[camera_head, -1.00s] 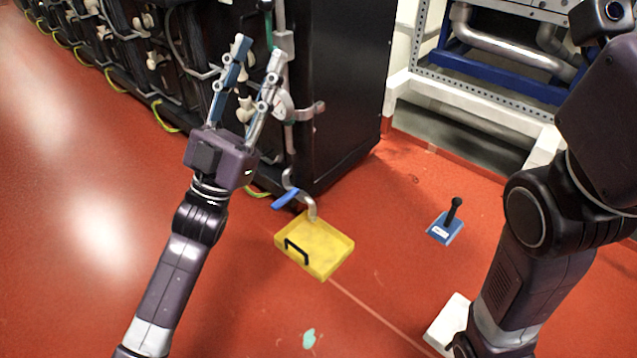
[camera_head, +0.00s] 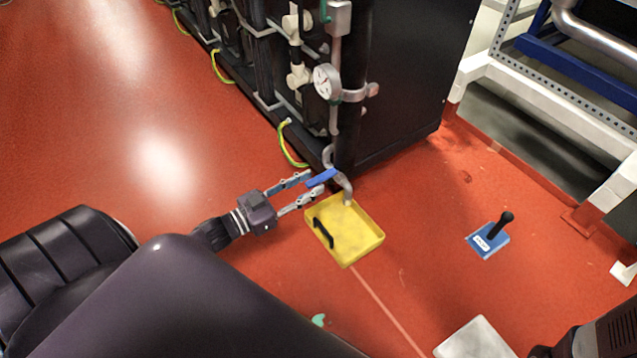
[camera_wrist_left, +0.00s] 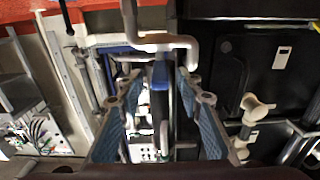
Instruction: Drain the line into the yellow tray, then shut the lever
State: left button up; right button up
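The blue lever (camera_head: 321,178) sits on the grey drain pipe at the foot of the black cabinet. The pipe's bent spout (camera_head: 347,190) comes down at the back edge of the yellow tray (camera_head: 362,254), which lies on the floor. My left gripper (camera_head: 311,190) is open at the lever, left of the spout. In the left wrist view the lever (camera_wrist_left: 160,76) shows between the two spread fingers, with gaps on both sides, below the bent pipe (camera_wrist_left: 165,42). No liquid is visible at the spout. My right gripper is out of view.
A round gauge (camera_head: 326,82) is clamped on the pipe above. A white object (camera_head: 473,341) lies at the bottom edge. Floor between tray and block is clear.

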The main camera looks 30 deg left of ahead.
aim_at(321, 178)
pick_arm(q)
jog(key=shift+b+x, duration=0.4)
jog(key=shift+x, duration=0.95)
grip_shut()
